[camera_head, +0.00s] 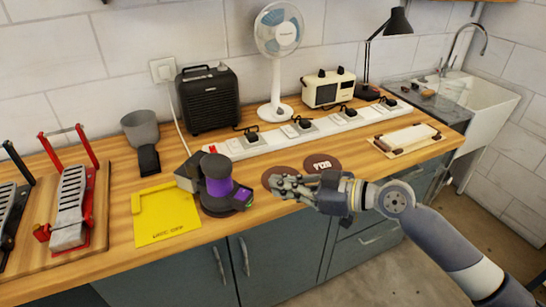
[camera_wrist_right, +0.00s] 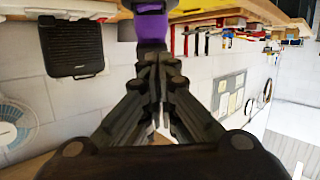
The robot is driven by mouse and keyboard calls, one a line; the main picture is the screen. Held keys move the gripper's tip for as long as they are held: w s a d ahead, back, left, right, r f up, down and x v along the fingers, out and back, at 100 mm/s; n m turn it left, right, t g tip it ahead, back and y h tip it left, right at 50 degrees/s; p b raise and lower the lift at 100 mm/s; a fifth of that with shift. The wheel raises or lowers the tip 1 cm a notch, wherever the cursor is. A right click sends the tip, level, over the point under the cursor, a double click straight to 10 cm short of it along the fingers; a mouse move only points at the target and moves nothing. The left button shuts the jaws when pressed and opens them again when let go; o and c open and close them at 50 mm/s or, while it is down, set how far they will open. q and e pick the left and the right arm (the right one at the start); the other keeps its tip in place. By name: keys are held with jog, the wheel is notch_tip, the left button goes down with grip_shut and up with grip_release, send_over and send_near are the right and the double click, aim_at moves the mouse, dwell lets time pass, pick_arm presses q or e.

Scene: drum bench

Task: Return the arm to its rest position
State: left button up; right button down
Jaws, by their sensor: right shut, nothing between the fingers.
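My right gripper (camera_head: 292,188) reaches in from the right in the head view. It is shut and empty, above the front part of the wooden bench (camera_head: 255,222), just right of a purple and black device (camera_head: 217,186). Its shut fingers fill the middle of the right wrist view (camera_wrist_right: 158,75), where the purple part of the device (camera_wrist_right: 152,28) shows beyond them. My right arm (camera_head: 430,230) runs back to the lower right corner. My left gripper shows in neither view.
A yellow tray (camera_head: 166,215) lies left of the device. Two dark round pads (camera_head: 322,163) lie beside the gripper. A power strip (camera_head: 300,130), fan (camera_head: 278,35), black heater (camera_head: 208,98), white appliance (camera_head: 328,88) and lamp (camera_head: 390,30) stand behind. A sink (camera_head: 480,105) is at right.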

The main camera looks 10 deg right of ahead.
jog(key=shift+s, duration=0.1)
jog(key=s+a+f+m+g+h, duration=0.25)
jog(key=s+f+h, duration=0.25)
jog(key=s+f, duration=0.95)
jog(key=s+d+f+m+g+h, duration=0.1)
jog(key=s+d+f+m+h, duration=0.35)
jog(key=s+d, duration=0.25)
jog(key=s+d+f+m+g+h, duration=0.1)
jog(key=s+d+f+m+h, duration=0.2)
jog(key=s+d+f, duration=0.35)
notch_tip(320, 180, down, 23)
jog(key=s+g, duration=0.1)
jog(key=s+d+f, duration=0.2)
jog(key=s+f, duration=0.6)
jog(key=s, duration=0.1)
jog(key=s+d+f+g, duration=0.1)
jog(key=s+d+f, duration=0.1)
jog(key=s+f, duration=0.6)
jog(key=shift+s+f, duration=0.35)
jog(key=shift+f, duration=0.4)
